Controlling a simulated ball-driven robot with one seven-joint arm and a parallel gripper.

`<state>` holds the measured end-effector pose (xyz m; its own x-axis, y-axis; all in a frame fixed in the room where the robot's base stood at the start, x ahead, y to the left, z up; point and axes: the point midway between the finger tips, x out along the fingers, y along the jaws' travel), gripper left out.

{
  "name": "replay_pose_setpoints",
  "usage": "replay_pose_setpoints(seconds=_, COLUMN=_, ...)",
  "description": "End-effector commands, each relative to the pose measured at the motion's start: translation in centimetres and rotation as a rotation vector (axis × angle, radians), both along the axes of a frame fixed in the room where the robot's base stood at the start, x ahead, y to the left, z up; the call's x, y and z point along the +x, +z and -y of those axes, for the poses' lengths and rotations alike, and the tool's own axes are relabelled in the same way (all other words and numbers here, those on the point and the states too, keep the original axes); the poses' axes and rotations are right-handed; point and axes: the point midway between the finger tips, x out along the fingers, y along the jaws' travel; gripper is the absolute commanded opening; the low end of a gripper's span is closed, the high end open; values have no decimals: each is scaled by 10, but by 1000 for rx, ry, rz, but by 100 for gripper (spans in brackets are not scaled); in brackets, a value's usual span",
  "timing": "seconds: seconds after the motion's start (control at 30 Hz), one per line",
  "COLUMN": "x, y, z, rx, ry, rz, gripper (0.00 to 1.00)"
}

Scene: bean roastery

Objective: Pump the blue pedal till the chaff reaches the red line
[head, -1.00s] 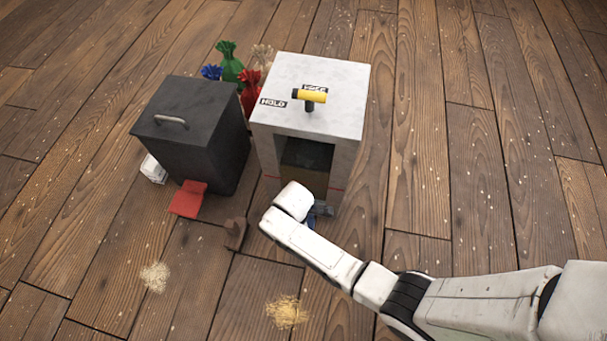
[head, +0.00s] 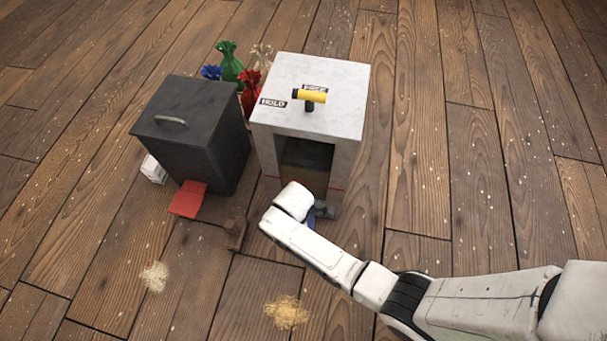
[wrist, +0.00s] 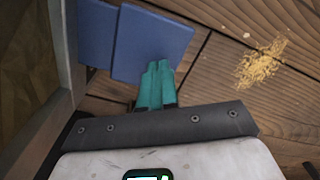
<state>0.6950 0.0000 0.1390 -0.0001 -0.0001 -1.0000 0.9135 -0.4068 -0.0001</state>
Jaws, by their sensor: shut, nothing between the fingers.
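The pale box (head: 345,125) stands mid-view with a yellow-handled lever (head: 312,96) on top between HOLD and FREE labels. Brown chaff (head: 303,180) shows behind its front opening, below a dark band. Short red line marks (head: 336,190) sit low on the front; my wrist hides part of the opening's foot. The blue pedal (head: 312,223) is mostly hidden behind my arm. In the wrist view it shows as blue plates (wrist: 150,40), one overlapping another. My gripper (wrist: 158,66) is shut and empty, its teal tips over the right plate's near edge; contact is unclear.
A dark bin (head: 190,125) with a red pedal (head: 188,199) stands left of the box. Tied sacks (head: 230,65) stand behind. A small brown block (head: 235,233) and chaff piles (head: 286,312) lie in front. The right floor is open.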

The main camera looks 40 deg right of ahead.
Motion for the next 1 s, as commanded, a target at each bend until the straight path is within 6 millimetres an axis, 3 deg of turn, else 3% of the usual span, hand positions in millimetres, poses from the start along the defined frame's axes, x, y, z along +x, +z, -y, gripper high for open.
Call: replay_pose_setpoints(seconds=1.0, x=0, y=-30, z=0, rx=0, ry=0, rz=0, gripper=0)
